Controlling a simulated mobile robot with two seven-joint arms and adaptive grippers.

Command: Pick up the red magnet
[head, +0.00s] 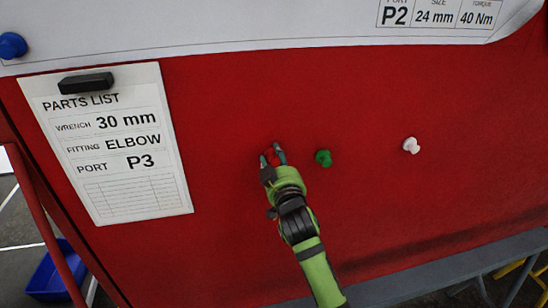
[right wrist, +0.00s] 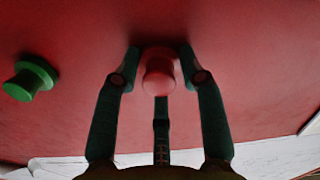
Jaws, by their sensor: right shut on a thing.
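The red magnet (right wrist: 159,76) sits between the two fingertips of my right gripper (right wrist: 160,78) in the right wrist view, against the red panel. In the head view my right gripper (head: 273,157) reaches up to the panel, and the red magnet (head: 272,158) shows only as a small bit between the fingers. My right gripper is shut on the red magnet. Whether the magnet still touches the panel I cannot tell. My left gripper is not in view.
A green magnet (head: 323,158) is close to the right of my right gripper, and a white magnet (head: 411,145) is farther right. A parts list (head: 130,190) hangs at left under a black magnet (head: 86,83). A blue magnet (head: 12,45) holds a large sheet (head: 200,25).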

